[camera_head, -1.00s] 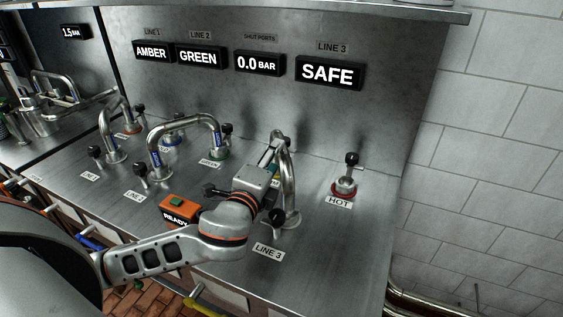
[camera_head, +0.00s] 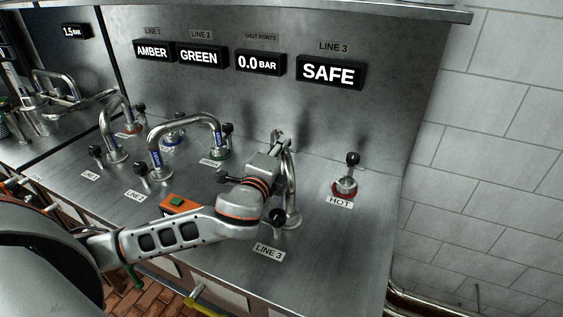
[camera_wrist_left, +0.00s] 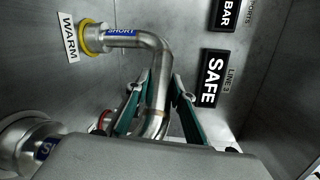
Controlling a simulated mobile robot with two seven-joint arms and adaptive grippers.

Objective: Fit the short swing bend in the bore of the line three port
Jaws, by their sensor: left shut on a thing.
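The short swing bend is a bent steel pipe (camera_head: 291,178) standing at the line three spot behind the LINE 3 label (camera_head: 268,252). In the left wrist view the pipe (camera_wrist_left: 155,60) has a blue SHORT band, and its banded end meets the yellow-ringed WARM port (camera_wrist_left: 93,38). I cannot tell how deep it sits. My left gripper (camera_wrist_left: 161,80) is shut on the bend, with a teal finger on each side of the pipe. In the head view the left gripper (camera_head: 280,147) is at the bend's upper part. The bend's lower end is hidden in the wrist view.
The red-ringed HOT port (camera_head: 344,190) with its black-knobbed valve stands to the right. An orange box (camera_head: 178,204) is partly behind my forearm. Other bends (camera_head: 155,155) and valves stand at left. The line 3 display (camera_head: 330,73) reads SAFE. The right counter is clear.

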